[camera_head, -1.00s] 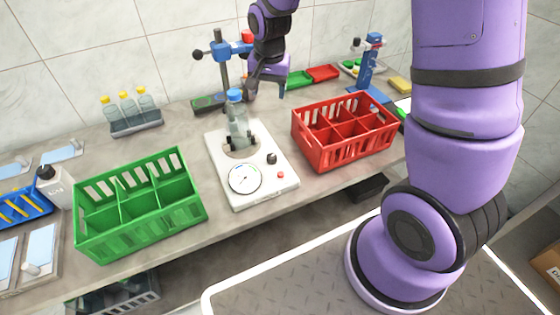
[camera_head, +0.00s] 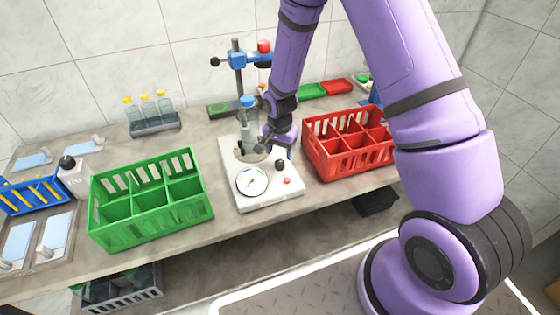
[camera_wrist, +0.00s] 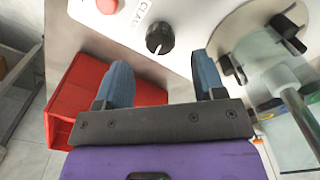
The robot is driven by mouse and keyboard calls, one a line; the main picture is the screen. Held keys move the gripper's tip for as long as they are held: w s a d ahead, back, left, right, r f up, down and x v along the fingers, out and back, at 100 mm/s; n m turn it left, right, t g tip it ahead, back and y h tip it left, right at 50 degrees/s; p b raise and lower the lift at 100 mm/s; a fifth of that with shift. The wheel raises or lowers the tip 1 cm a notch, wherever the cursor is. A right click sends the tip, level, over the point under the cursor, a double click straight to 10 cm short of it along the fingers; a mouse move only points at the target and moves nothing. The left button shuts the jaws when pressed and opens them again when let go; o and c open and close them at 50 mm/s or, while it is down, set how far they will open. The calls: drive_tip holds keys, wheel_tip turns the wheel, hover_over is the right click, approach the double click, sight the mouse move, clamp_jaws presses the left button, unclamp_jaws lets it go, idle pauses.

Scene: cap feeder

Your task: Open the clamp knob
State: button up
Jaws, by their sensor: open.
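The clamp knob (camera_head: 280,164) is a small black dial on top of the white device (camera_head: 262,203), beside a red button. In the wrist view the knob (camera_wrist: 160,38) shows a white pointer line, next to a partly visible printed label. My gripper (camera_wrist: 160,68) is open and empty. In the wrist view its two blue-grey fingers are either side of the line to the knob, with the knob beyond them, not between them. In the head view my gripper (camera_head: 268,143) is above the device, just right of the clear bottle (camera_head: 247,122) with a blue cap.
A red divided crate (camera_head: 325,160) stands close to the device's right, a green divided crate (camera_head: 150,225) to its left. A stand with a blue clamp (camera_head: 238,62) rises behind the bottle. A rack (camera_head: 155,127) holds yellow-capped bottles at the back left.

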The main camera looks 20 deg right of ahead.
sight(280, 162)
drive_tip(key=shift+f, duration=2.4)
drive_tip(key=shift+c, duration=0.2)
drive_tip(key=c, duration=0.9)
